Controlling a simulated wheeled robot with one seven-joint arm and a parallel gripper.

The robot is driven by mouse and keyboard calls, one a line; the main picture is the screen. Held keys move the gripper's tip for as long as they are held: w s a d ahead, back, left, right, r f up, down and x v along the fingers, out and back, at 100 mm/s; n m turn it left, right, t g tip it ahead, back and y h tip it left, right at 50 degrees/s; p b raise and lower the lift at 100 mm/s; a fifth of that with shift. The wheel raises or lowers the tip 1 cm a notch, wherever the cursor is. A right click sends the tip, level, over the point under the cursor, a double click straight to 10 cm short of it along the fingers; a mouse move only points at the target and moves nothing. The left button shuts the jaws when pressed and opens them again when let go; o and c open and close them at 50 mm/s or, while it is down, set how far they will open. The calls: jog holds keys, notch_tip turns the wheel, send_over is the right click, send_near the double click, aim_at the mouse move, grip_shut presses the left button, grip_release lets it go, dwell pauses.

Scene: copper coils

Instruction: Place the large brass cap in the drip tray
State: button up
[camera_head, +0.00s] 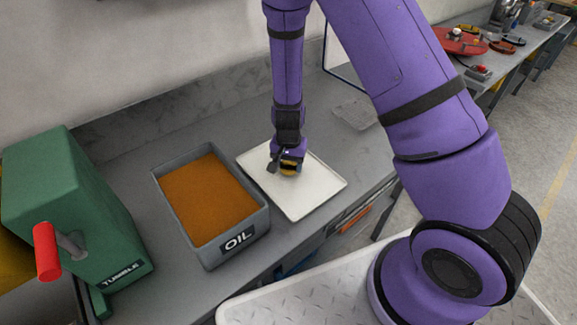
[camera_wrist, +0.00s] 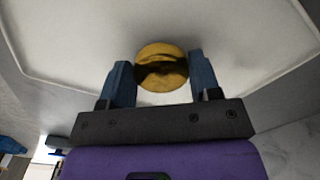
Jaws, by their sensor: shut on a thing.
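The large brass cap (camera_wrist: 161,68) is a round, gold-coloured piece between the two blue fingers of my gripper (camera_wrist: 160,82) in the wrist view. My gripper is shut on it. In the head view my gripper (camera_head: 287,168) hangs down over the white drip tray (camera_head: 315,187), and a bit of the brass cap (camera_head: 289,171) shows beneath it. The drip tray (camera_wrist: 255,40) fills the background behind the cap in the wrist view. I cannot tell whether the cap touches the tray floor.
A grey bin marked OIL (camera_head: 240,240), filled with orange-brown contents, stands just left of the tray. A green TUMBLE machine (camera_head: 75,215) with a red handle stands further left. A grey perforated plate (camera_head: 355,112) lies behind the tray. The wall is behind the bench.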

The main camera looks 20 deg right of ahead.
jog(key=shift+f, duration=0.5)
jog(key=shift+f, duration=0.1)
jog(key=o, duration=0.9)
jog(key=shift+o, duration=0.2)
notch_tip(320, 180, up, 13)
notch_tip(320, 180, up, 12)
jog(key=r+n+t+y, duration=0.1)
jog(key=n+y, duration=0.1)
send_over(289, 166)
jog(key=s+d, duration=0.1)
jog(key=s, duration=0.2)
jog(key=s+d+r+n+t+h, duration=0.1)
jog(key=s+d+r+n+t, duration=0.1)
jog(key=s+r, duration=0.7)
jog(key=s+d+r+n+t+h, duration=0.1)
jog(key=s+d+r+n+t, duration=0.1)
jog(key=s+d+r, duration=0.3)
jog(key=s+r, duration=0.4)
jog(key=s, duration=0.3)
jog(key=shift+s+d+n, duration=0.2)
jog(key=shift+n, duration=0.1)
